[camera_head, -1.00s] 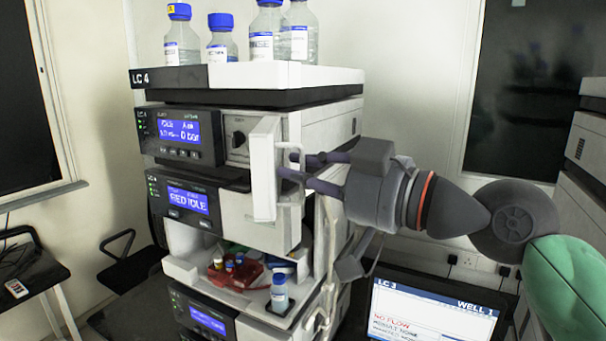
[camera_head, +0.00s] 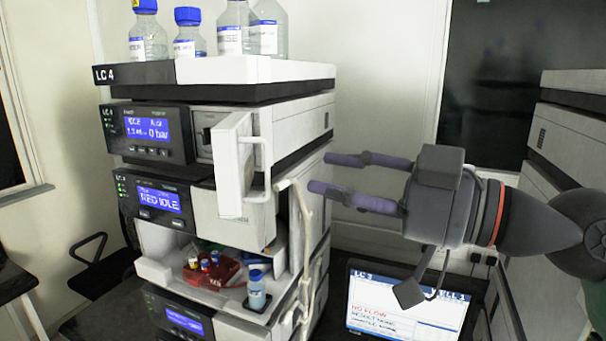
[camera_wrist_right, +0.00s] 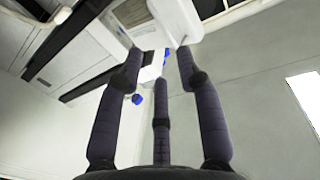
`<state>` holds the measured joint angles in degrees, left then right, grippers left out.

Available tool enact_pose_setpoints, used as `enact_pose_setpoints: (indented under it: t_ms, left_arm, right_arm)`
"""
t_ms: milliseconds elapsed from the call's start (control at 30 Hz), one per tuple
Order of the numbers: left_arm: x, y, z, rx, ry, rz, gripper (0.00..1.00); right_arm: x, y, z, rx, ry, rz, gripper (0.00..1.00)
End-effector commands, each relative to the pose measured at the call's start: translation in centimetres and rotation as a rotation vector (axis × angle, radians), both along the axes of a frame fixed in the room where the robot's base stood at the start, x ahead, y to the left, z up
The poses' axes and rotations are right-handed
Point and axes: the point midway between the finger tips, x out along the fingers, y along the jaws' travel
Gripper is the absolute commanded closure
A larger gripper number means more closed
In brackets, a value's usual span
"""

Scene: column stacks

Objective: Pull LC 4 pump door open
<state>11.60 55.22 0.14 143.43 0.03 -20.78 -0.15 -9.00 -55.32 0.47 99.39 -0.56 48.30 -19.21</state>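The LC 4 pump door (camera_head: 233,165) is a white panel standing swung out from the front of the upper module of the stack. Its bar handle (camera_head: 266,170) is on the side facing right. My right gripper (camera_head: 320,172) is right of the handle, apart from it. Its fingers are spread, with nothing between them. In the right wrist view the spread fingers (camera_wrist_right: 160,60) point up toward a white panel, probably the door (camera_wrist_right: 170,20). The LC 4 pump display (camera_head: 146,129) is lit blue. My left gripper is out of view.
Several blue-capped bottles (camera_head: 190,33) stand on the stack top. Below the door, an open bay holds a red vial tray (camera_head: 212,270) and a small bottle (camera_head: 256,290). A pale tube (camera_head: 303,235) hangs beside it. An LC 3 screen (camera_head: 410,305) stands lower right.

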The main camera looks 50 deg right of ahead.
Motion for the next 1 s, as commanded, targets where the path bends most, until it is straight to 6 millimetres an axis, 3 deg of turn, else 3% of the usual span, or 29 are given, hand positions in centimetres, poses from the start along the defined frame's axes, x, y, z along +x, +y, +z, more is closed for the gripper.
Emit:
enact_pose_setpoints:
  t_ms: [100,300,1000]
  left_arm:
    - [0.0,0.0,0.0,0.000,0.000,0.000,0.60]
    - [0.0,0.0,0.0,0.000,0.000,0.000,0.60]
    - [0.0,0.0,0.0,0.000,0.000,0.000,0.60]
  right_arm:
    - [-1.5,-0.3,0.0,0.000,-0.001,-0.001,0.64]
    - [-2.5,-0.4,0.0,0.000,0.000,0.000,0.64]
    - [-2.5,-0.4,0.0,0.000,0.000,0.000,0.64]
